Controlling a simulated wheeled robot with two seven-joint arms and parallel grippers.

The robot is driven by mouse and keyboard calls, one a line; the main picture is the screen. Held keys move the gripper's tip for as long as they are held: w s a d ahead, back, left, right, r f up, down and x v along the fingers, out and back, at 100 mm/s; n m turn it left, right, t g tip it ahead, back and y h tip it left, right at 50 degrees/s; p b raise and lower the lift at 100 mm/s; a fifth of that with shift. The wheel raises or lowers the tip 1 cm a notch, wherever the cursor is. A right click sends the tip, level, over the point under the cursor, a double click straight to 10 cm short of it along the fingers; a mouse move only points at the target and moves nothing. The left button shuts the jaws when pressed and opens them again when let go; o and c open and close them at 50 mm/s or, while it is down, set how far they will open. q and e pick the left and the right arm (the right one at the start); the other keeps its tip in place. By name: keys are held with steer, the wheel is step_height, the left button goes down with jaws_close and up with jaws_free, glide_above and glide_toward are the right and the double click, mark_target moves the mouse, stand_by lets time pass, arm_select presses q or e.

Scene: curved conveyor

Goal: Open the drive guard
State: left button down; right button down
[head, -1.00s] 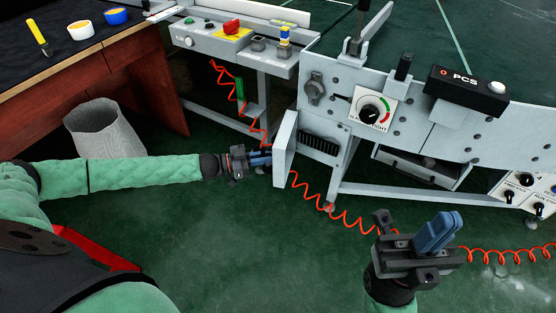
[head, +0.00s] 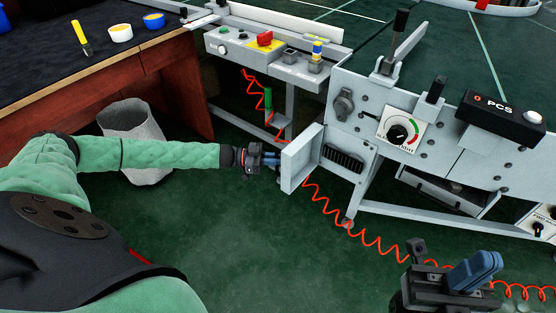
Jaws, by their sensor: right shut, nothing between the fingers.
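The drive guard (head: 301,160) is a light grey plate at the left end of the conveyor frame. It stands out at an angle from the frame, swung toward the left, with a dark slotted opening (head: 343,158) visible to its right. My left gripper (head: 274,160) is at the guard's left edge, its blue fingertips close to or against it. The guard partly hides the fingertips, so their gap and any contact are unclear. My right gripper (head: 474,271) is at the lower right, shut and empty, away from the guard.
A coiled red cable (head: 375,245) hangs below and right of the guard. The PCS box (head: 500,115) and a dial (head: 402,131) are on the conveyor side. A grey bin (head: 135,120) stands behind my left arm.

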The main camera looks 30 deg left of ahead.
arm_select(q)
steer(key=c, duration=1.5)
jaws_free()
steer(key=shift+d, duration=0.1)
steer(key=shift+c, duration=0.2)
steer(key=v, duration=0.7)
steer(key=shift+a+p, duration=0.4)
steer(key=shift+p, duration=0.05)
steer(key=shift+s, duration=0.15)
